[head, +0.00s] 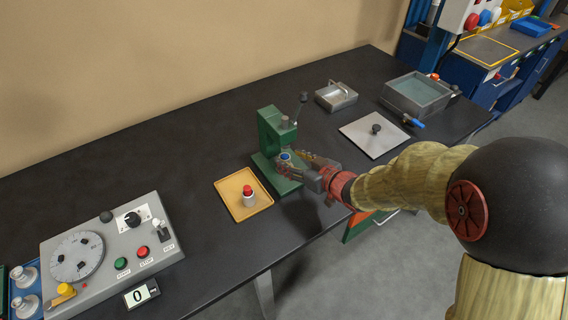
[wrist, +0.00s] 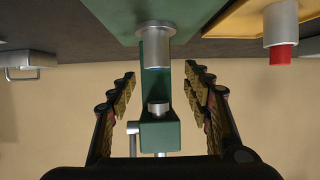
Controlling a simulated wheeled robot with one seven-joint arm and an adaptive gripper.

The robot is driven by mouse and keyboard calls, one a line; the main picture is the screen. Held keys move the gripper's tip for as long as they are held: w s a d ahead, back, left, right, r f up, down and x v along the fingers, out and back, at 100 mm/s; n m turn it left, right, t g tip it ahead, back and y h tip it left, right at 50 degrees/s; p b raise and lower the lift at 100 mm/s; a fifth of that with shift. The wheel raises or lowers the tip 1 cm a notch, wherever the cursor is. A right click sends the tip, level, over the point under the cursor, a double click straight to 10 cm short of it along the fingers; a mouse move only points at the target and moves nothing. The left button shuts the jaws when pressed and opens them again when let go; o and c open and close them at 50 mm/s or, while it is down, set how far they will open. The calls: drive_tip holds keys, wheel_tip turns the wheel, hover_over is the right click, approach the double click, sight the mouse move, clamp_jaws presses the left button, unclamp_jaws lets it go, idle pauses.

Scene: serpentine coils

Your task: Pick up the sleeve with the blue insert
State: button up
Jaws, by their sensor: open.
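The sleeve with the blue insert (head: 286,157) stands upright on the base of the green press (head: 268,130), below its ram. My gripper (head: 303,164) is open at the front of the press. In the wrist view my gripper (wrist: 160,88) has its fingers spread to either side of the press, with nothing held. In the head view the fingers partly cover the press base.
A sleeve with a red insert (head: 249,198) stands on a yellow tray (head: 229,204) left of the press. A grey lidded plate (head: 362,142), a small metal box (head: 335,97) and a water bath (head: 400,101) are to the right. A control panel (head: 150,260) lies at the left.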

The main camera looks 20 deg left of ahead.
sight(285, 156)
drive_tip(key=b+x, duration=0.1)
drive_tip(key=x, duration=0.1)
drive_tip(key=b+x, duration=0.1)
drive_tip(key=x, duration=0.1)
drive_tip(key=shift+w+d+f, duration=0.1)
drive_tip(key=shift+w+f, duration=0.1)
drive_tip(key=shift+f, duration=0.15)
drive_tip(key=shift+w+a, duration=0.2)
drive_tip(key=shift+a, duration=0.05)
drive_tip(key=shift+c, duration=0.3)
clamp_jaws()
